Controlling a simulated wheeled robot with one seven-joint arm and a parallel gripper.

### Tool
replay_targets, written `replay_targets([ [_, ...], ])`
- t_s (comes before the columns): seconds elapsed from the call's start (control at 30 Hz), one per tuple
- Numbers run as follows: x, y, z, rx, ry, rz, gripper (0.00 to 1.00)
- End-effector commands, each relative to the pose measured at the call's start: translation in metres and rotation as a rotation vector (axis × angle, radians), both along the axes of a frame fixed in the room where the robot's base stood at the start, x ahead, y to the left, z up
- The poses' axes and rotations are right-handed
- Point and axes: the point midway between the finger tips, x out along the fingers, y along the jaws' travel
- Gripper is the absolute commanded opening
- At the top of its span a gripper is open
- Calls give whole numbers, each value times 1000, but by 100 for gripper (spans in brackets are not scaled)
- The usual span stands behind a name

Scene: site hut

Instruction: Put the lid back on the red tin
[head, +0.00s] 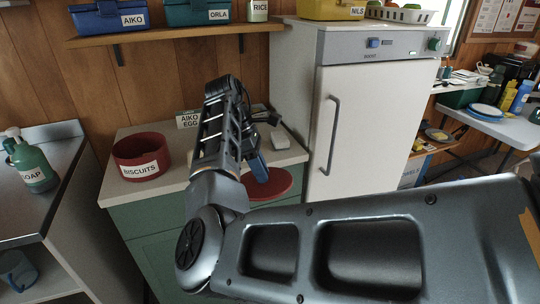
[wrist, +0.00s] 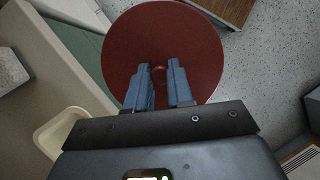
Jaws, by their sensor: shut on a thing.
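The red tin (head: 141,170), labelled BISCUITS, stands upright on the green cabinet's counter in the head view, its top open. The round red lid (head: 278,187) is to the right of the tin, over the counter's front edge and apart from the tin. My gripper (head: 259,174) is above the lid, with its blue fingers pointing down. In the wrist view, my gripper (wrist: 159,67) has its fingers on either side of the knob of the lid (wrist: 160,30) and is shut on it. Floor shows around the lid's far side. The tin is not in the wrist view.
The counter (head: 183,170) also holds a card reading AIKO EGG (head: 189,120) at the back and a small pale object (head: 288,145). A white fridge (head: 370,120) stands close on the right. A steel bench with a soap bottle (head: 34,165) is at left. A shelf (head: 150,37) hangs above.

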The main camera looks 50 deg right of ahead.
Motion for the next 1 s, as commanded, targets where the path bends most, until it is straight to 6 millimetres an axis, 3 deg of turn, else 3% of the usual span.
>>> replay_targets([
  [0.17,1,45,-26,1,3,-107,0],
  [0.4,3,136,-82,3,5,-350,0],
  [0.6,5,192,-116,2,5,-509,0],
  [0.87,7,239,-143,2,2,-646,0],
  [1.0,11,233,-139,4,-9,-658,0],
])
